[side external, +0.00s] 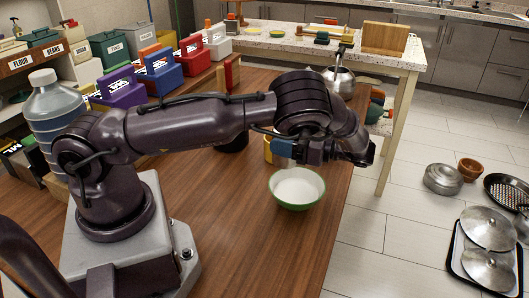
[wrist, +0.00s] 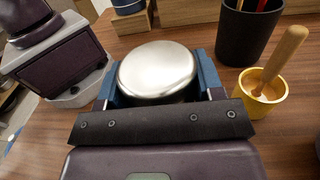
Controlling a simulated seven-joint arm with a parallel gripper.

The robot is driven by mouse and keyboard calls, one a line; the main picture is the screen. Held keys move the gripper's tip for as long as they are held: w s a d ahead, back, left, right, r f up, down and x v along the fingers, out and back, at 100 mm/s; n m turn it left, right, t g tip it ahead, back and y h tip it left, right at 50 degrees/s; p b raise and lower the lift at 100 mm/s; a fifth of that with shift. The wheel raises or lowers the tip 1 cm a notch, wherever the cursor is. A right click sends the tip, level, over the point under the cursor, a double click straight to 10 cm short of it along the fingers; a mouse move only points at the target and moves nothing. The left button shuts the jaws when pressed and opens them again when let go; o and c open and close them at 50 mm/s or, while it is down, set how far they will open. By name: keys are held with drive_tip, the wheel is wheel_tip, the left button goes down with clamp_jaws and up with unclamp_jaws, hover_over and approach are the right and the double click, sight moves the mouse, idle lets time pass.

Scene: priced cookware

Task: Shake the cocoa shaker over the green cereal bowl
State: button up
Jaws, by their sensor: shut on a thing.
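The green cereal bowl (side external: 297,189), white inside with a green outside, sits upright on the wooden table near its right edge. My gripper (side external: 284,148) is just above and slightly left of the bowl in the side view. In the wrist view, its blue fingers (wrist: 160,78) are shut on the cocoa shaker (wrist: 158,66), whose round silvery metal end faces the camera. The shaker's other end is hidden, and the side view does not show it clearly. The bowl is not visible in the wrist view.
A yellow cup (wrist: 262,96) with a wooden-handled tool stands close to my gripper. A black cup (wrist: 247,34) with utensils is behind it. Coloured caddies (side external: 160,70) line the table's back left. A metal kettle (side external: 339,78) stands at the far end.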

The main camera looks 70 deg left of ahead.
drive_tip(key=w+f+n+t+h, duration=0.1)
drive_tip(key=f+n+t, duration=0.1)
drive_tip(key=n+t, duration=0.1)
drive_tip(key=w+d+f+n+t+h, duration=0.1)
drive_tip(key=w+f+n+t, duration=0.1)
drive_tip(key=f+n+t, duration=0.1)
drive_tip(key=w+d+f+n+t+h, duration=0.1)
drive_tip(key=w+f+n+t, duration=0.1)
drive_tip(key=f+n+t, duration=0.1)
drive_tip(key=shift+d+t, duration=0.15)
drive_tip(key=shift+t, duration=0.75)
drive_tip(key=shift+f+n+t, duration=0.15)
drive_tip(key=shift+n+t, duration=0.15)
drive_tip(key=shift+t, duration=0.3)
drive_tip(key=t, duration=0.1)
drive_tip(key=n+t, duration=0.1)
drive_tip(key=shift+r+t, duration=0.2)
drive_tip(key=shift+t, duration=0.1)
drive_tip(key=shift+r+n+t+y, duration=0.1)
drive_tip(key=shift+n+t+y, duration=0.4)
drive_tip(key=shift+n+t, duration=0.55)
